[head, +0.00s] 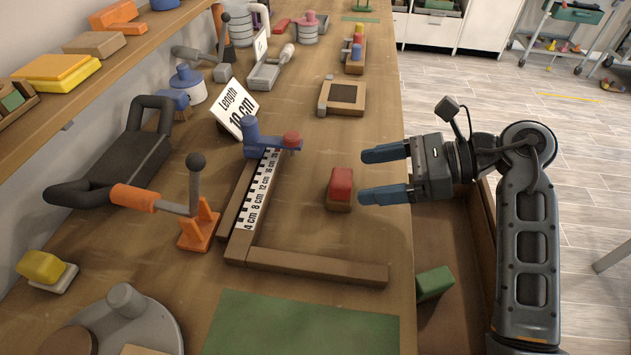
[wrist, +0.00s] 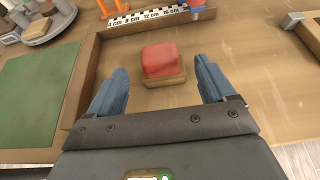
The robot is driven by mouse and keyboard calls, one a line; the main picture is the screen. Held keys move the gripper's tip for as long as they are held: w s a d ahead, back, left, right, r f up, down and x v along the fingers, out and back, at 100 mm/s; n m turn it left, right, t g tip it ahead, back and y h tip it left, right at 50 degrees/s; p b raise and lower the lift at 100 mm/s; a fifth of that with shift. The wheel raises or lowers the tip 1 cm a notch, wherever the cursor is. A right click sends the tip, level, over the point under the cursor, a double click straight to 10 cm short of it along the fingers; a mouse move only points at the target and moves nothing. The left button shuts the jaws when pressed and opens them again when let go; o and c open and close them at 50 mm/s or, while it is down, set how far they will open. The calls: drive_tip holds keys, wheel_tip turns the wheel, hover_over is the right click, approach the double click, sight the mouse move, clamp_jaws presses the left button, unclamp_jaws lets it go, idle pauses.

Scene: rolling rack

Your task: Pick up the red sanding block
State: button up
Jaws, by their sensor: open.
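The red sanding block (head: 341,185) has a red upper part on a wooden base and sits on the wooden bench, near its right edge. My gripper (head: 371,175) is open and empty, with blue fingers pointing left toward the block. In the head view the fingertips are just right of the block, apart from it.
A wooden L-shaped frame with a ruler (head: 258,190) lies left of and in front of the block. A blue clamp piece (head: 252,138) stands at the ruler's far end. A green mat (head: 300,325) lies nearer. A green block (head: 434,283) sits right of the bench edge. Bare bench surrounds the block.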

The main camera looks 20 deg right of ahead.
sight(349, 177)
drive_tip(key=x, duration=0.3)
drive_tip(key=p+x, duration=0.1)
drive_tip(key=x, duration=0.2)
drive_tip(key=shift+w+a+r, duration=0.1)
drive_tip(key=shift+w+a, duration=0.05)
drive_tip(key=shift+a, duration=0.2)
drive_tip(key=shift+w+a+f, duration=0.35)
drive_tip(key=shift+a, duration=0.15)
drive_tip(key=shift+c, duration=0.2)
drive_tip(key=c, duration=1)
